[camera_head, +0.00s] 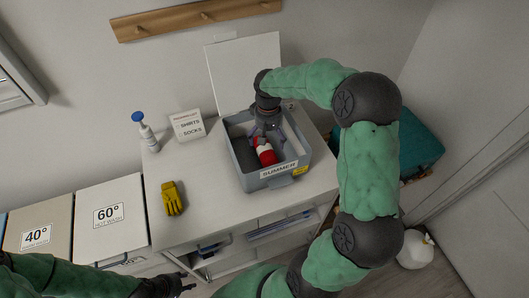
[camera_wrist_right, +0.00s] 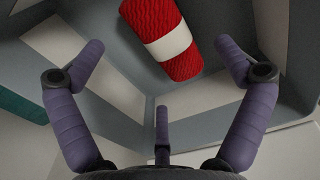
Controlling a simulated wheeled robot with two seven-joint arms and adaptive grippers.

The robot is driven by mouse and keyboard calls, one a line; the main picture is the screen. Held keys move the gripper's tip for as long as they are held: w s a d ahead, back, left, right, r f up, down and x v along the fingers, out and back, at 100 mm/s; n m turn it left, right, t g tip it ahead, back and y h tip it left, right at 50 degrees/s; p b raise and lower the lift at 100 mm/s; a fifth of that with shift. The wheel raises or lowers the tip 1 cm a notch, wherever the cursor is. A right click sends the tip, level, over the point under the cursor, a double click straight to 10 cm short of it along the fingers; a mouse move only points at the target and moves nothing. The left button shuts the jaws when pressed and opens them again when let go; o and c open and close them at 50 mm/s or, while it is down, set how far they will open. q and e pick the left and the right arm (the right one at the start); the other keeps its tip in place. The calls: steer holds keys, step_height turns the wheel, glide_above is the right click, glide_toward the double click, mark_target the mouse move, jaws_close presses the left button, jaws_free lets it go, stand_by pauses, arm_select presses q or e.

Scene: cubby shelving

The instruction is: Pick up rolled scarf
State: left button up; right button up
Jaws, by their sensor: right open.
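The rolled scarf (camera_head: 265,153) is a red knitted roll with a white band. It lies inside the grey box labelled SUMMER (camera_head: 250,184) on the white counter. In the right wrist view the scarf (camera_wrist_right: 160,35) is ahead, near the top of the picture, and its far end is cut off. My right gripper (camera_head: 268,135) reaches down into the box from above, its fingers by the scarf's far end. In the right wrist view the gripper (camera_wrist_right: 160,85) is open with nothing between its fingers. My left gripper (camera_head: 183,287) is low at the front, away from the box.
The box lid (camera_head: 243,75) stands raised behind it. A yellow glove (camera_head: 172,199), a spray bottle (camera_head: 146,133) and a SHIRTS SOCKS sign (camera_head: 187,125) are on the counter to the left. Shelves (camera_head: 250,240) are below. A teal bin (camera_head: 422,150) stands at the right.

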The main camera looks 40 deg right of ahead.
mark_target(268, 146)
step_height(268, 146, down, 2)
steer(key=shift+w+f, duration=0.1)
steer(key=shift+f, duration=0.1)
steer(key=shift+w+d+f+b, duration=0.15)
steer(key=shift+f+b, duration=0.4)
steer(key=shift+f, duration=0.75)
steer(key=shift+s+d+f+b, duration=0.15)
steer(key=shift+f+b, duration=0.35)
steer(key=shift+f, duration=0.8)
steer(key=shift+w, duration=0.1)
steer(key=shift+c, duration=0.3)
steer(key=c, duration=1.1)
